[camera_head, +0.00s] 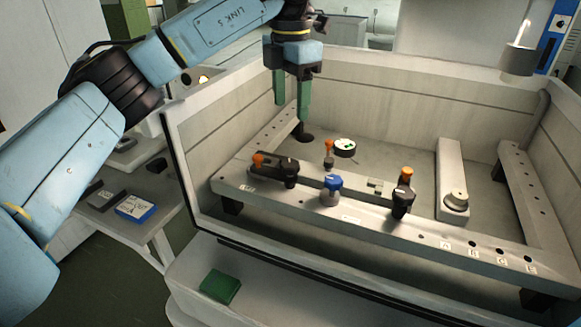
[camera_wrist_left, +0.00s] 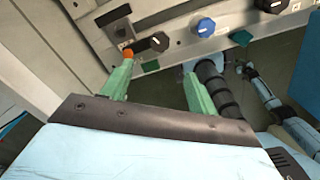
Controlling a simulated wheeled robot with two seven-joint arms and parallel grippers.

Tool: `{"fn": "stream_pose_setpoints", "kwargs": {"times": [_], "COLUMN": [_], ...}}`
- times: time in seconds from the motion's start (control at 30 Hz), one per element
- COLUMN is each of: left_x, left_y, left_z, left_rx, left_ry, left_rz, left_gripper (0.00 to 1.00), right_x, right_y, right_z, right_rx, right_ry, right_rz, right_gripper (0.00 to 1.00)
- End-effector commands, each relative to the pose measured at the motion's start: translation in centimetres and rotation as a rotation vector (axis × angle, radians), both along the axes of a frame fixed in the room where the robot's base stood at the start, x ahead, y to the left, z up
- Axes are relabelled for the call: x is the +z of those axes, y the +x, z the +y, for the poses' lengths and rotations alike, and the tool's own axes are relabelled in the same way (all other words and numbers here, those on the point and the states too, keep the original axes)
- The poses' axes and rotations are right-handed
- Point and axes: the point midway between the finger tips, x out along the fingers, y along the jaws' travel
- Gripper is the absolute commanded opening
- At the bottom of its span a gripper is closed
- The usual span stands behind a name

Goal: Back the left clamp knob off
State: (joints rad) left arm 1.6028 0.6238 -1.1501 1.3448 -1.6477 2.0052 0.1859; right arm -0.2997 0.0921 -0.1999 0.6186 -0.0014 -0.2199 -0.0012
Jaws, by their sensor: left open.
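The left clamp has a black knob (camera_head: 291,170) at the right end of its dark bar, with an orange tip (camera_head: 258,160) at the other end. It sits on the left part of the front rail (camera_head: 370,218). In the left wrist view the black knob (camera_wrist_left: 160,42) and orange tip (camera_wrist_left: 128,53) lie just beyond the fingertips. My left gripper (camera_head: 290,108) points down with its green fingers apart and empty, above and behind the knob. The fingers also show in the left wrist view (camera_wrist_left: 159,72).
A blue knob (camera_head: 331,184) stands right of the left clamp, and another black clamp knob (camera_head: 401,203) is farther right. Tank walls (camera_head: 400,95) enclose the work area. A green block (camera_head: 219,286) lies in front.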

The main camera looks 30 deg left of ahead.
Motion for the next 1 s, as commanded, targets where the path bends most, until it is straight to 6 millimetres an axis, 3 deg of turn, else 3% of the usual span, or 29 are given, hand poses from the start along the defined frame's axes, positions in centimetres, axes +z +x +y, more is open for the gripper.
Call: {"fn": "stream_pose_setpoints", "kwargs": {"times": [0.23,0.47,0.7,1.0], "left_x": [-1.9,-6.9,-11.2,-13.2], "left_y": [0.0,-0.1,-0.1,0.0], "left_z": [0.0,0.0,0.0,0.0], "left_rx": [-0.001,-0.001,-0.001,0.001], "left_ry": [-0.001,-0.002,-0.001,0.000], "left_rz": [0.003,0.003,0.003,-0.001], "left_gripper": [0.59,0.59,0.59,0.59], "right_x": [-1.0,-2.4,-3.2,-3.2], "right_y": [-0.1,0.0,0.0,0.0], "right_z": [-0.9,-1.2,-3.3,-3.7], "right_rx": [0.005,0.008,0.017,0.018], "right_ry": [-0.012,-0.017,-0.044,-0.049], "right_rz": [0.002,0.003,0.005,0.005], "right_gripper": [0.36,0.36,0.36,0.36]}}
